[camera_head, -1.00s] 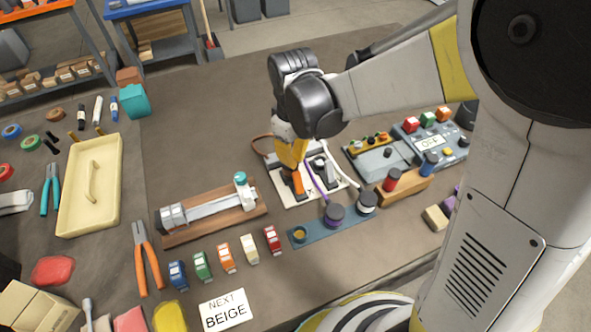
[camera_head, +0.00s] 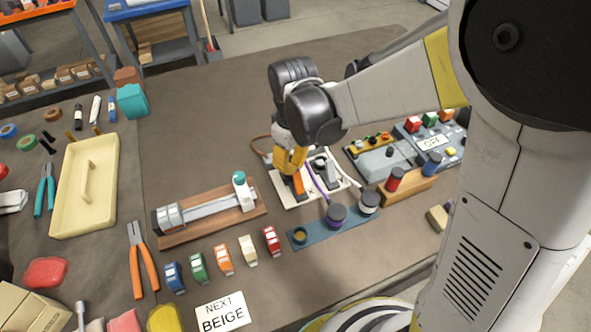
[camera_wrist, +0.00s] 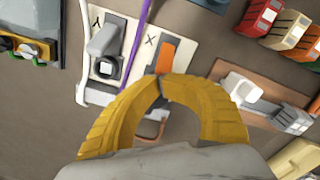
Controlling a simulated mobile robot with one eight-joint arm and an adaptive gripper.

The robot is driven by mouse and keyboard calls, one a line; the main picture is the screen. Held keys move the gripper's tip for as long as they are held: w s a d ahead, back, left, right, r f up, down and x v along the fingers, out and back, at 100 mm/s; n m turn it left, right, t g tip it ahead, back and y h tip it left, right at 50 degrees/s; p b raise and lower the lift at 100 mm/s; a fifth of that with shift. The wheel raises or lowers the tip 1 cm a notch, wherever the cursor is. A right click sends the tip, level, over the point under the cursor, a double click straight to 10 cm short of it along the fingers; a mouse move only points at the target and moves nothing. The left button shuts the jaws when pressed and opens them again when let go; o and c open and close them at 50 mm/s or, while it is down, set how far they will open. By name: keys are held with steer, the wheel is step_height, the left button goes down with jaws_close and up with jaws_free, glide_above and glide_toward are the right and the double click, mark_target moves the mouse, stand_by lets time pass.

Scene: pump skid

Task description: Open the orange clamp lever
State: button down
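The orange clamp lever (camera_head: 298,183) sits on a white plate (camera_head: 318,197) near the middle of the bench. In the wrist view the lever (camera_wrist: 167,53) lies beside the letter X, just beyond my fingertips. My gripper (camera_wrist: 161,77) has yellow curved fingers whose tips meet at the lever's near end. I see no clear gap between the tips, and I cannot tell whether they touch the lever. In the head view my gripper (camera_head: 292,170) points down right above the lever. A grey clamp (camera_wrist: 107,50) stands beside it on the plate, near the letter Y.
A purple cable (camera_wrist: 137,40) runs next to the lever, and a white cable (camera_wrist: 84,50) runs by the grey clamp. A wooden-based slide fixture (camera_head: 210,211) stands left, a control box (camera_head: 428,139) right. A blue strip with knobs (camera_head: 325,231) lies in front.

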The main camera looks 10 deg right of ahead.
steer(key=shift+s+d, duration=0.4)
steer(key=shift+s, duration=0.6)
steer(key=shift+s+d, duration=0.2)
steer(key=shift+s, duration=0.65)
steer(key=shift+s+d, duration=0.25)
steer(key=shift+s, duration=0.6)
step_height(320, 180, up, 6)
steer(key=p, duration=0.5)
steer(key=shift+w, duration=0.4)
steer(key=shift+s+a, duration=0.1)
